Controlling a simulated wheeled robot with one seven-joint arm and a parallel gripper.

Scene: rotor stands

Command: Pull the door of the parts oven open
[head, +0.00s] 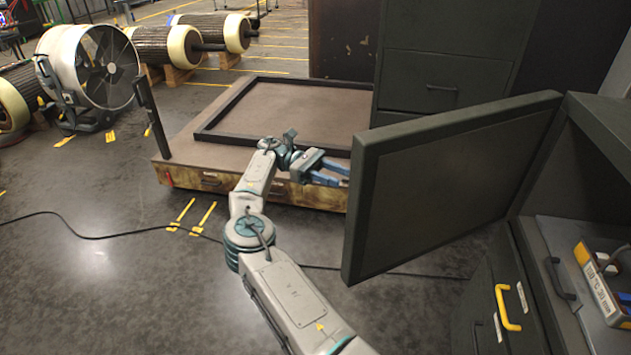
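The parts oven (605,125) is the dark green cabinet at the right edge. Its door (450,180) is a flat dark green panel that stands wide open, swung out to the left from the cabinet, and part of the interior shows. My gripper (338,174) is left of the door's free edge, seemingly on its far side. Its two blue fingers look apart, with a gap between them and nothing seen in it. The fingertips are close to the door edge in the picture, and I cannot tell whether they touch it. No handle shows on the visible door face.
A low wooden platform (190,155) stands behind my arm. A fan (90,70) is far left.

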